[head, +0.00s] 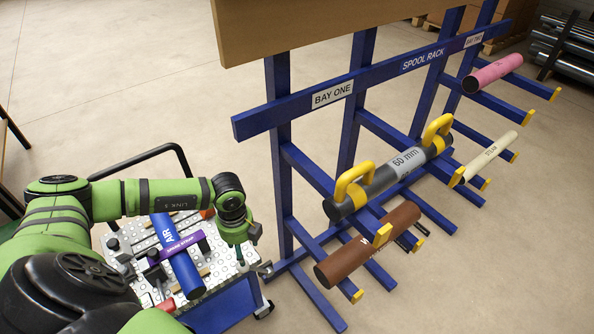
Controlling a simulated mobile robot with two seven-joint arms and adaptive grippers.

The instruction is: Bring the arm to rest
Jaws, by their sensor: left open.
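My left arm comes in from the left and bends down at its wrist. My left gripper (240,256) points down at the right edge of the cart (218,262). It is open, and nothing shows between its fingers, which are small and partly hidden by the wrist. My right gripper is not in view.
The blue spool rack (366,88) stands to the right. It carries a grey 60 mm spool (385,183) with yellow handles, a brown pipe (345,259), a cream pipe (490,157) and a pink pipe (493,73). Open floor (110,90) lies behind the cart.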

